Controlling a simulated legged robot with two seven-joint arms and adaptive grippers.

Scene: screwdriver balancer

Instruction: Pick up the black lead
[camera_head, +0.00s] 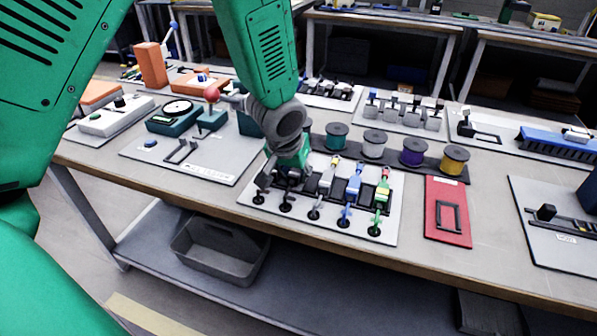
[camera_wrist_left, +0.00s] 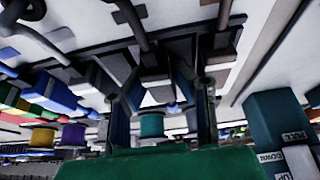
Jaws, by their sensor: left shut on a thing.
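My left gripper (camera_head: 284,178) is low over the left end of a light board (camera_head: 325,225) on the bench, among its row of leads. It is shut on a dark thing that looks like the black lead (camera_head: 287,197), whose dark ring end shows at the board's front. The gripper hides most of this lead. In the left wrist view, my gripper's fingers (camera_wrist_left: 168,100) stand around dark parts, and a dark cable (camera_wrist_left: 131,20) runs up from there. I cannot tell whether the lead is lifted off the board. My right gripper is not in view.
A white lead (camera_head: 325,183), a blue lead (camera_head: 351,189) and a green lead (camera_head: 381,195) stand to the right. Behind them is a dark rack with several spools (camera_head: 412,152). A red plate (camera_head: 447,211) lies right of the board. A grey panel (camera_head: 200,157) with levers lies left.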

